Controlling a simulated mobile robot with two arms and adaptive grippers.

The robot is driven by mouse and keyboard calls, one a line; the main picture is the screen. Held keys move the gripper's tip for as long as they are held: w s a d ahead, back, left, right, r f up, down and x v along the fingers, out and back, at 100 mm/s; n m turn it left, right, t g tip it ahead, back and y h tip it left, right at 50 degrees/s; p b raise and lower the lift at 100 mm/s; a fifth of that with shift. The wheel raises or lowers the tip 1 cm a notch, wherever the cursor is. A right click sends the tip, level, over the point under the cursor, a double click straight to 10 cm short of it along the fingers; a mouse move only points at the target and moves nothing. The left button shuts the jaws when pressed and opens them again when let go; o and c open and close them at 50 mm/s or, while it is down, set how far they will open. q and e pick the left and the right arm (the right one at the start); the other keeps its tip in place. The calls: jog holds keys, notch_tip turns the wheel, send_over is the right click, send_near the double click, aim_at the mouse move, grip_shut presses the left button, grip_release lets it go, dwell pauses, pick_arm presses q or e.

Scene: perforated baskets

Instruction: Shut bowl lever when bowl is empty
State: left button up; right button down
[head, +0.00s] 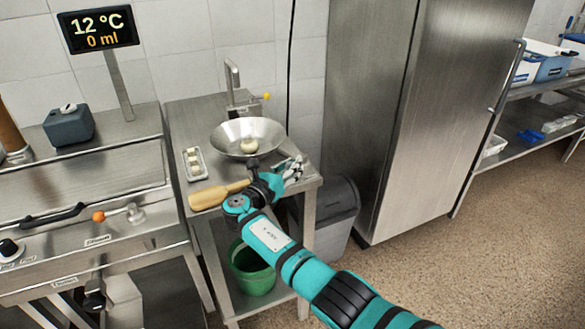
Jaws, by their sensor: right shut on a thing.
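A shallow metal bowl (231,132) stands on the steel side table, below a tap. It is not empty: one round, pale lump (249,146) lies in it. A small lever with a yellow knob (266,96) sticks out beside the tap, behind the bowl; I cannot tell whether it is the bowl's lever. My right gripper (293,168) is at the table's right front, just in front of the bowl. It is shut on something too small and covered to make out. A dark part reaches up near the bowl's front rim. My left gripper is not in view.
A tray with pale pieces (193,162) and a wooden bat-like tool (215,194) lie left of my arm. A display (98,29) reads 12 °C and 0 ml. A green bucket (250,270) stands below. A steel cabinet (375,110) rises to the right.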

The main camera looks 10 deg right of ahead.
jog(key=shift+w+a, duration=0.1)
jog(key=shift+a, duration=0.2)
jog(key=c, duration=1.1)
grip_release()
jog(key=shift+w+a, duration=0.1)
jog(key=shift+a, duration=0.1)
jog(key=shift+o, duration=0.4)
jog(key=shift+d, duration=0.15)
jog(key=shift+d, duration=0.1)
jog(key=v, duration=0.7)
jog(key=shift+s, duration=0.3)
